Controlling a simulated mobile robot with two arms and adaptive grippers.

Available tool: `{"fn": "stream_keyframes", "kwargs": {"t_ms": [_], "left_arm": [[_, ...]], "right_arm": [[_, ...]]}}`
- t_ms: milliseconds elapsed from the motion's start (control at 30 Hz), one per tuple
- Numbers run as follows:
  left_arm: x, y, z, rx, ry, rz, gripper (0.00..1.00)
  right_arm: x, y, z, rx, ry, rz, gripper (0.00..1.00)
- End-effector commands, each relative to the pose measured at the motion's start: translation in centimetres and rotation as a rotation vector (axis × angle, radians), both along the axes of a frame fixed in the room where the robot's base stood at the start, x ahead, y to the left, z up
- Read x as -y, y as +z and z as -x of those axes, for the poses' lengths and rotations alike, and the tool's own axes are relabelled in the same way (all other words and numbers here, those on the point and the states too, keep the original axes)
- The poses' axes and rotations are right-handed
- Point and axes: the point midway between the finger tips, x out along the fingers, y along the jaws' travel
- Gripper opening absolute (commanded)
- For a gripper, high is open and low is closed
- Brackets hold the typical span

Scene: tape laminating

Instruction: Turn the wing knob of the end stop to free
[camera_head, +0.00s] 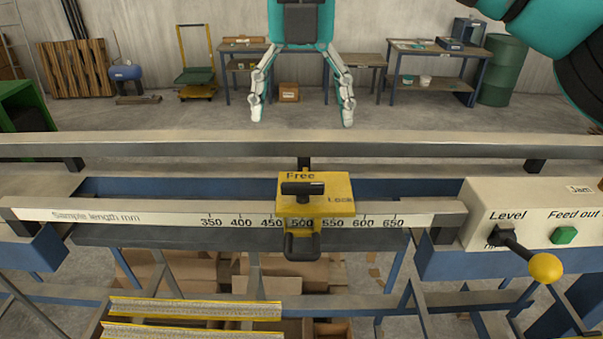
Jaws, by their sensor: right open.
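The end stop (343,207) is a yellow block on the sample length scale, near the 500 mark. On its top is the black wing knob (302,188), which lies left to right. The word Free is printed behind the knob and Lock to its right. A black handle (302,246) hangs at the block's front. My right gripper (302,122) is in the upper middle, above and beyond the end stop. Its two fingers point down, spread wide and empty, apart from the knob. My left gripper is out of view.
The scale rail (150,217) runs left to right under the end stop. A grey bar (150,145) crosses behind it. At right are a lever with a yellow ball (545,267) and a green button (564,235). The space directly above the knob is clear.

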Motion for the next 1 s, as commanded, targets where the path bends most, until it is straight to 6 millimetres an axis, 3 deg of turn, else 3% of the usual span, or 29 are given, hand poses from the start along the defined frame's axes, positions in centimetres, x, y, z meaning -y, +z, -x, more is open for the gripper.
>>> {"fn": "stream_keyframes", "kwargs": {"t_ms": [167, 333, 500, 700, 1000], "left_arm": [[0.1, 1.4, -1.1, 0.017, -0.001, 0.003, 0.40], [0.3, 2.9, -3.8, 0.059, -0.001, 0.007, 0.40], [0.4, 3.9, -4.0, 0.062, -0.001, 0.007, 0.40], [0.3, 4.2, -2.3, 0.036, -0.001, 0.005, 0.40], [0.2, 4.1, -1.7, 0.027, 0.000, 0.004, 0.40]], "right_arm": [[0.2, -3.8, 0.1, -0.005, 0.002, 0.002, 0.88], [0.1, -7.3, 0.0, -0.004, 0.000, 0.002, 0.88], [0.1, -10.2, 0.0, -0.002, -0.001, 0.000, 0.88], [0.1, -11.9, -0.1, -0.001, -0.003, 0.000, 0.88], [0.1, -12.3, -0.1, 0.000, -0.002, -0.001, 0.88]]}}
